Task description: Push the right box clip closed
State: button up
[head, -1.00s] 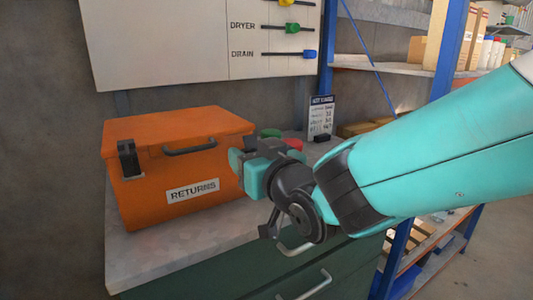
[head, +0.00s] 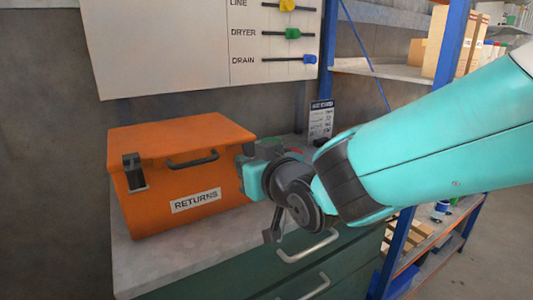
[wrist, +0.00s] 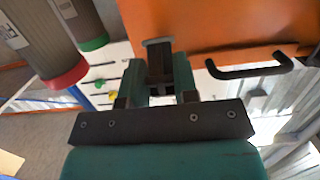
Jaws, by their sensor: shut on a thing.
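The orange box (head: 160,165) labelled RETURNS sits on the grey worktop with its lid down. Its dark left clip (head: 134,172) shows on the front, left of the black handle (head: 193,159). My gripper (head: 246,164) is at the front right of the box, hiding the right clip's place in the head view. In the wrist view, the dark right clip (wrist: 159,56) stands between my teal fingers (wrist: 160,82), beside the box's handle (wrist: 250,63). My gripper is shut on this clip. Whether the clip is latched cannot be told.
The grey worktop (head: 180,262) has bare room in front of the box. Drawers with metal handles (head: 307,246) are below. Red-capped (wrist: 66,75) and green-capped (wrist: 94,43) cylinders are close by in the wrist view. Blue-posted shelves stand right.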

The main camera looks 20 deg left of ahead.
jog(key=r+g+h+p, duration=0.1)
jog(key=p, duration=0.1)
jog(key=r+g+h+p, duration=0.1)
jog(key=p, duration=0.2)
jog(key=shift+w+a+p, duration=0.2)
jog(key=shift+a+p, duration=0.05)
jog(key=shift+p, duration=0.05)
jog(key=p, duration=0.1)
jog(key=g+h+p, duration=0.1)
jog(key=p, duration=0.1)
jog(key=shift+w+a+h, duration=0.15)
jog(key=shift+h, duration=0.15)
jog(key=shift+g+p, duration=0.3)
jog(key=shift+p, duration=0.2)
jog(key=shift+w+a+f+h, duration=0.1)
jog(key=shift+h, duration=0.3)
jog(key=o, duration=0.9)
jog(key=b+v, duration=0.2)
jog(key=v, duration=1.5)
jog(key=shift+d, duration=0.25)
